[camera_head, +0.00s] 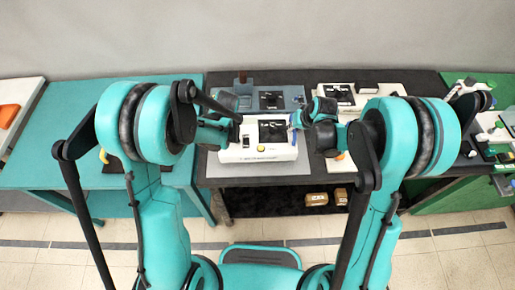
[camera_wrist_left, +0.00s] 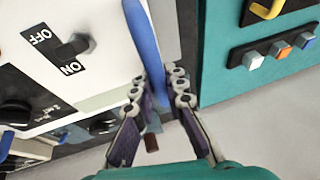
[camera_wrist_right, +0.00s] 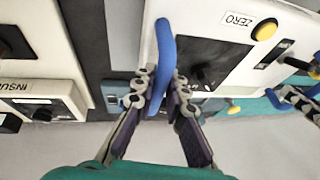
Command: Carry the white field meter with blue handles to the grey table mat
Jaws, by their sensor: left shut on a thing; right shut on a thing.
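The white field meter (camera_head: 251,155) is level over the grey table mat (camera_head: 255,170) on the dark middle table. Mat shows in front of it and to its left; I cannot tell whether the meter touches it. My left gripper (camera_head: 233,134) is shut on the meter's left blue handle, which shows in the left wrist view (camera_wrist_left: 142,45) with the fingers (camera_wrist_left: 158,92) around it. My right gripper (camera_head: 302,119) is shut on the right blue handle, seen in the right wrist view (camera_wrist_right: 165,45) between the fingers (camera_wrist_right: 160,88).
A grey-blue device (camera_head: 292,97) stands close behind the meter. A white device (camera_head: 372,101) stands to the right on the dark table (camera_head: 420,92). A teal table (camera_head: 60,130) adjoins at the left, a green one (camera_head: 445,190) at the right. Brown boxes (camera_head: 316,199) lie below.

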